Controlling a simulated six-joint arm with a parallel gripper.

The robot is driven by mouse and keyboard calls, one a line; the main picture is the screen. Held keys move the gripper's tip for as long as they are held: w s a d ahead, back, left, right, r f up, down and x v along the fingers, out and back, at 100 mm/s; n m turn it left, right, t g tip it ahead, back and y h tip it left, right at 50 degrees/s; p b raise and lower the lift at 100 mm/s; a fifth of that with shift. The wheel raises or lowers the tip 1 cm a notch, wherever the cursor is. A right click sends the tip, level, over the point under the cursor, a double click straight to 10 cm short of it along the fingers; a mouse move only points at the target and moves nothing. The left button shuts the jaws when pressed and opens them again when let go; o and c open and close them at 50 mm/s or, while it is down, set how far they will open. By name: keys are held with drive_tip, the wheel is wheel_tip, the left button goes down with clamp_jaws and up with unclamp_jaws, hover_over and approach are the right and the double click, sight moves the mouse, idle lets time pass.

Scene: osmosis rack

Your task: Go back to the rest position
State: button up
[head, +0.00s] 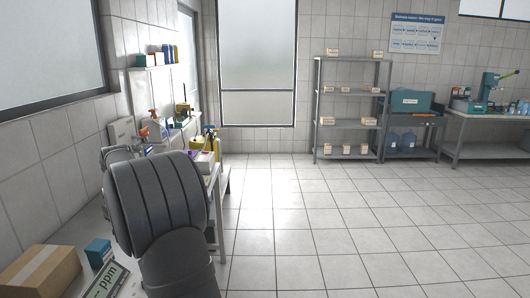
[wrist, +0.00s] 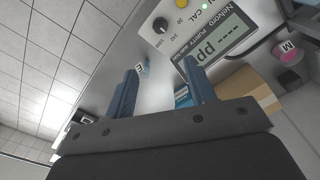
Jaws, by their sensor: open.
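My gripper (wrist: 160,68) shows in the wrist view with its two blue fingers spread apart and nothing held between them. Beyond the fingers lies a white purity meter (wrist: 205,30), with a dark knob, a yellow button, a green light and a grey display reading "ppm". Part of this meter's display (head: 107,281) also shows at the bottom left of the head view. In the head view my grey arm fills the front left and hides the gripper.
A cardboard box (head: 41,270) and a small blue box (head: 99,252) stand by the meter. Spray bottles and boxes crowd the bench behind my arm. A pink item labelled "M" (wrist: 287,52) is at the wrist view's right. The tiled floor (head: 310,225) is clear.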

wheel_tip(320, 180, down, 18)
drive_tip(key=shift+d+f, duration=0.1)
drive_tip(key=shift+r+n, duration=0.3)
drive_tip(key=shift+n, duration=0.6)
drive_tip(key=n, duration=0.3)
drive_tip(key=shift+n, duration=0.4)
drive_tip(key=n, duration=0.4)
drive_tip(key=shift+r+n, duration=0.3)
drive_tip(key=shift+r, duration=0.1)
wheel_tip(320, 180, up, 6)
drive_tip(key=shift+f, duration=0.1)
